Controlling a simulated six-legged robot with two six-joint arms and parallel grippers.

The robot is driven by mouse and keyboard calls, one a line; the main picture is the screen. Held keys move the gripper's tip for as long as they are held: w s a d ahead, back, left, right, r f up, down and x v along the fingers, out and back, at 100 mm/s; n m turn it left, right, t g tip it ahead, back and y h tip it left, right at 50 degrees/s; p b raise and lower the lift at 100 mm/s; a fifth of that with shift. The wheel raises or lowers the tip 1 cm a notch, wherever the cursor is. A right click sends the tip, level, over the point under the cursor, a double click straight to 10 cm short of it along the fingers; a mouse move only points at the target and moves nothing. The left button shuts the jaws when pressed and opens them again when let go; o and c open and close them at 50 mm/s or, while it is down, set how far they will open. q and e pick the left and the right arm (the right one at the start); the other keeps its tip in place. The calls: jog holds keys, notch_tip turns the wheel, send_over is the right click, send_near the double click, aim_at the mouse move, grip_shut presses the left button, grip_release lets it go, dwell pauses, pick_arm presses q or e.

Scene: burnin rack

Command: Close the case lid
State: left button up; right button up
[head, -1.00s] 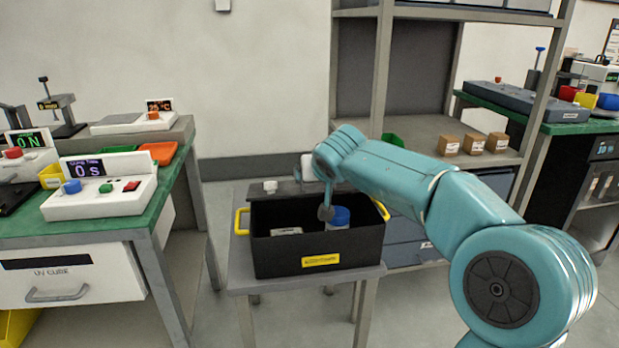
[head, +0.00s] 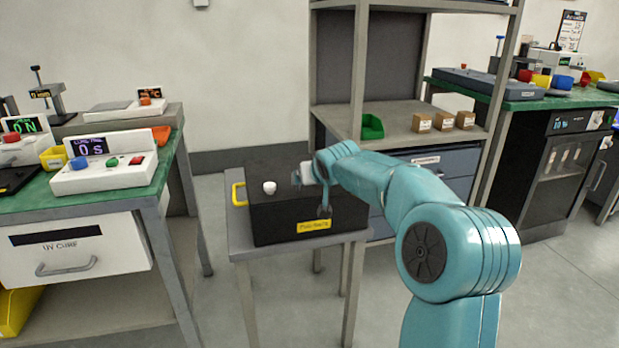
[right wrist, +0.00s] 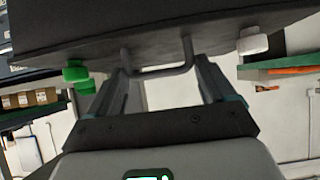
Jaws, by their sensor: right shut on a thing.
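The black case (head: 275,222) stands on a small grey table, with a yellow label on its front and a yellow handle on its left end. Its dark lid (head: 262,172) lies over the opening and hides the inside. A white knob (head: 269,187) sits on the lid's near left part. My right gripper (head: 304,174) is at the lid, partly hidden by its own arm. In the right wrist view, my right gripper (right wrist: 162,82) is shut on the lid's U-shaped handle (right wrist: 165,73), below the dark lid. I cannot tell whether a thin gap is left. My left gripper is out of view.
A green-topped bench (head: 130,190) with a UV cure box is at the left. A metal shelf (head: 400,135) with cardboard boxes and a green bin stands behind my right arm. Floor at the right is clear.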

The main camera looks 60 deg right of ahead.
notch_tip(320, 180, down, 2)
jog(key=shift+s+f, duration=0.1)
jog(key=shift+s, duration=0.05)
jog(key=shift+g, duration=0.3)
jog(key=o, duration=1.2)
jog(key=shift+o, duration=0.2)
jog(key=shift+d, duration=0.2)
jog(key=shift+a, duration=0.1)
jog(key=shift+a, duration=0.1)
